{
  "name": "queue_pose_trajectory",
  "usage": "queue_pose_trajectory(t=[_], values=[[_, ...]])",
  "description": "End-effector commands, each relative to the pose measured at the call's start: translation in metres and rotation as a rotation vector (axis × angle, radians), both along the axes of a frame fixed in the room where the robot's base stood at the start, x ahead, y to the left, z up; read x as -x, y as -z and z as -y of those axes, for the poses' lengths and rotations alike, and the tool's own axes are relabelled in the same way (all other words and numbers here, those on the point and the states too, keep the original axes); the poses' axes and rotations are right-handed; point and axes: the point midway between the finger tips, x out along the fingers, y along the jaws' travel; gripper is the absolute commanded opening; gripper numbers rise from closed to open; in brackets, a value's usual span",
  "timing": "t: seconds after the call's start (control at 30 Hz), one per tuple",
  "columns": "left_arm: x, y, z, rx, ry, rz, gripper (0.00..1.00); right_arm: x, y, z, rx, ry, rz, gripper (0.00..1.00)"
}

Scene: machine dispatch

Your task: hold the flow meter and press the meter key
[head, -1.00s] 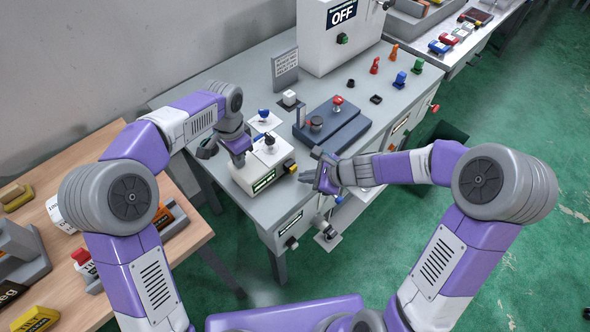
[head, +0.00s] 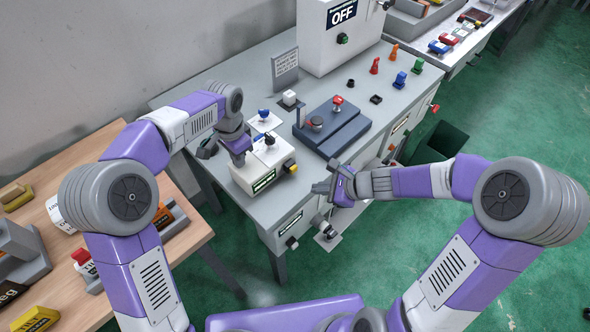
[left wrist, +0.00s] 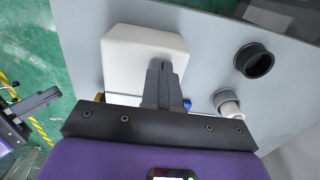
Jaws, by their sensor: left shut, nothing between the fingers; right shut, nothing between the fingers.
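The flow meter (head: 258,172), a white box with a dark green display on its front, sits near the front left edge of the grey bench. A yellow and black key (head: 290,166) is on its right side. My left gripper (head: 240,160) is shut with its fingertips down at the meter's top; the left wrist view shows the closed fingers (left wrist: 163,82) over the white box (left wrist: 140,50), with nothing between them. Whether they touch it I cannot tell. My right gripper (head: 318,188) is shut and empty, apart from the key, to its right and nearer the front.
A dark blue block (head: 333,128) with a red knob stands right of the meter. A sign (head: 285,67) and a white cabinet marked OFF (head: 338,45) stand behind. Small coloured parts lie at the back right. A wooden table (head: 120,262) is at the left.

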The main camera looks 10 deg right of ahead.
Motion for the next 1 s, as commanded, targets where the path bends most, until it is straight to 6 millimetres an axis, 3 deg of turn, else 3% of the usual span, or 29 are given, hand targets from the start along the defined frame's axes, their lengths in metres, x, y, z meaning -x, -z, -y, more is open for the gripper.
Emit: queue_pose_trajectory(t=[0.03,0.57,1.0], values=[[0.003,0.009,-0.002,-0.007,0.0,-0.02,0.0,0.0,0.001,0.0,0.0,0.0,0.0,0.0],[0.003,0.008,-0.002,-0.007,0.0,-0.02,0.0,0.0,0.0,0.0,0.0,0.0,0.0,0.0],[0.002,-0.028,0.0,-0.004,0.001,-0.012,0.0,0.0,-0.031,0.0,0.0,-0.001,0.001,0.0]])
